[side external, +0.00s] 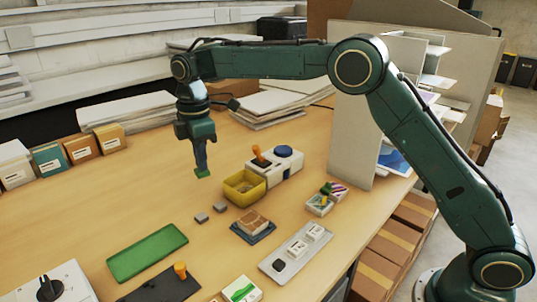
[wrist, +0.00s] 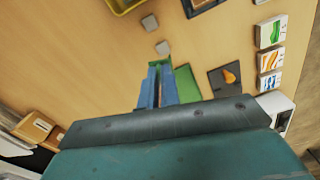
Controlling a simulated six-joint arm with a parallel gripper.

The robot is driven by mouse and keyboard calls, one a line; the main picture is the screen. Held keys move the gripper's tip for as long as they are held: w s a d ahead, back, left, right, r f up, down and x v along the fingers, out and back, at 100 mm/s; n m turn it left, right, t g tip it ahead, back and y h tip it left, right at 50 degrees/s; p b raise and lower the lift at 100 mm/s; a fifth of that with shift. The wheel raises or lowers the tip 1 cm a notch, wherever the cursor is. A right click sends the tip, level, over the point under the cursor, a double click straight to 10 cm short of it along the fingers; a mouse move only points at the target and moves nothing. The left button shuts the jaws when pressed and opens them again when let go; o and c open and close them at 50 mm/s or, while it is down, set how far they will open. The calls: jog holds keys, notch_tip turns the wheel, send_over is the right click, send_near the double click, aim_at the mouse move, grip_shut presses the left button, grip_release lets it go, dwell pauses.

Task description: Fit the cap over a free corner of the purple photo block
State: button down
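My gripper (side external: 203,172) hangs in the air above the table, left of the yellow bin, pointing down. A small green piece, probably the cap (side external: 203,174), shows at its fingertips. In the wrist view the blue fingers (wrist: 158,85) are close together, with a bit of green at their ends. The cap is mostly hidden there. A white block with purple-pink stripes, apparently the purple photo block (side external: 338,190), lies right of the white machine. A green bit lies at its left corner. The cap is well apart from this block. The purple block does not show in the wrist view.
The yellow bin (side external: 244,187) stands before the white machine (side external: 275,165) with an orange-handled lever. Two grey pieces (side external: 201,217) (side external: 220,207), a dark tray (side external: 253,226), a grey tray (side external: 297,248) and a green mat (side external: 147,252) lie nearer. A grey panel (side external: 355,130) stands behind the purple block.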

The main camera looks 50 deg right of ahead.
jog(key=s+d+m, duration=0.4)
jog(key=d+m, duration=0.7)
jog(key=m, duration=0.4)
jog(key=s+d+m, duration=0.5)
jog(key=d+m, duration=0.6)
jog(key=m, duration=0.4)
jog(key=s+d+m, duration=0.9)
jog(key=s+m, duration=0.2)
jog(key=m, duration=1)
jog(key=shift+d+f, duration=0.15)
jog(key=shift+f, duration=1.2)
jog(key=shift+d+f, duration=0.1)
jog(key=shift+f, duration=1.2)
jog(key=shift+f, duration=0.15)
jog(key=shift+f, duration=2.9)
